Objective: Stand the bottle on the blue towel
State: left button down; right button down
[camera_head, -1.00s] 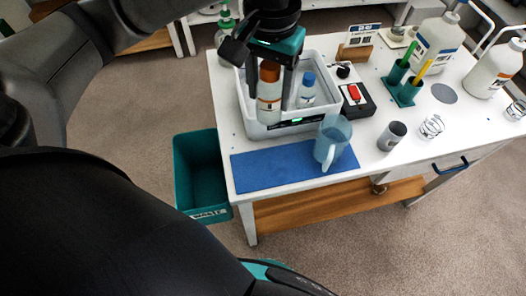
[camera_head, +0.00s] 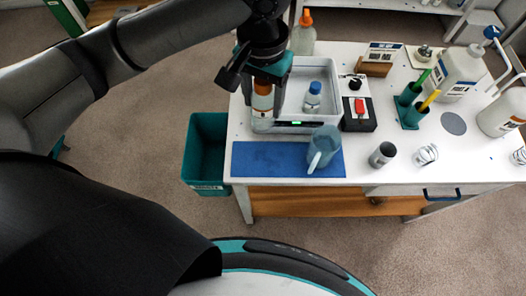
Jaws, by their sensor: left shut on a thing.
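The bottle is upright and covers the front left corner of the grey tray (camera_head: 305,127). Its base shows just behind the back edge of the blue towel (camera_head: 262,160); its exact height is hard to tell. The towel lies flat at the table's front left edge. A clear blue jug (camera_head: 325,143) stands on the towel's right part; the left part is bare. My right gripper is out of view.
A blue-capped bottle (camera_head: 312,98) stands in the tray. A black box with a red switch (camera_head: 359,113) and a grey cup (camera_head: 382,154) stand to the right. A teal waste bin (camera_head: 207,150) is on the floor beside the white table (camera_head: 420,160).

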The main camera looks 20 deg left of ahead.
aim_at(263, 124)
pick_arm(q)
notch_tip(263, 124, down, 20)
jog(key=b, duration=0.4)
jog(key=shift+r+b, duration=0.25)
jog(key=shift+b, duration=0.1)
jog(key=shift+f, duration=0.2)
jog(key=shift+f, duration=0.15)
jog(key=shift+c, duration=0.7)
grip_release()
notch_tip(263, 124, up, 12)
jog(key=p, duration=0.3)
jog(key=shift+s+d, duration=0.1)
